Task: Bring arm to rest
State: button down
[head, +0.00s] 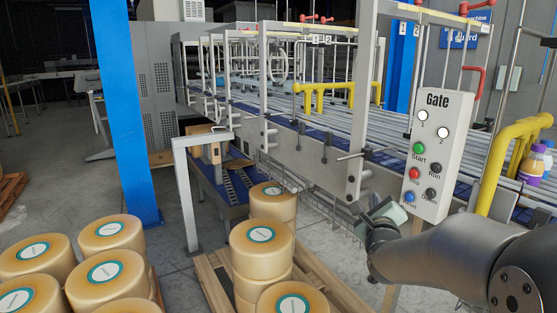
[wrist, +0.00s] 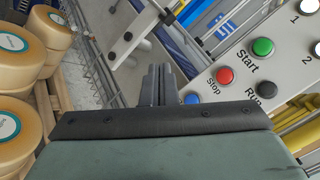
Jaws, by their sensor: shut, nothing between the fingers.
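My gripper (wrist: 158,72) is shut and empty; its two dark fingers stand side by side in the middle of the wrist view. In the head view my gripper's grey-green hand shows at the right, at the end of my arm, just left of the lower part of the gate control panel (head: 439,160). The fingers are too small there to make out clearly. The panel also shows in the wrist view (wrist: 287,72), to the right of the fingers, with green Start, red Stop, blue and black buttons. The fingers appear apart from the buttons.
Stacked tape rolls (head: 262,248) stand on a wooden pallet (head: 213,283) in front, with more rolls (head: 110,233) at the left. A blue post (head: 128,110), a conveyor with metal guard frames (head: 360,100) and yellow rails (head: 507,150) surround the panel. Grey floor is open at the left.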

jog(key=s+a+f+n+g+y, duration=0.3)
jog(key=s+a+f+n+g, duration=0.65)
jog(key=s+f+n, duration=0.5)
jog(key=s+a+f+n+g, duration=0.1)
jog(key=s+n+g, duration=0.3)
jog(key=s+n, duration=0.3)
jog(key=s+a+f+n+g+y, duration=0.1)
jog(key=s+a+f+n+g, duration=0.1)
jog(key=s+n+g, duration=0.2)
jog(key=s+n, duration=0.3)
jog(key=s, duration=0.5)
jog(key=shift+s+a+f, duration=0.15)
jog(key=shift+a, duration=0.1)
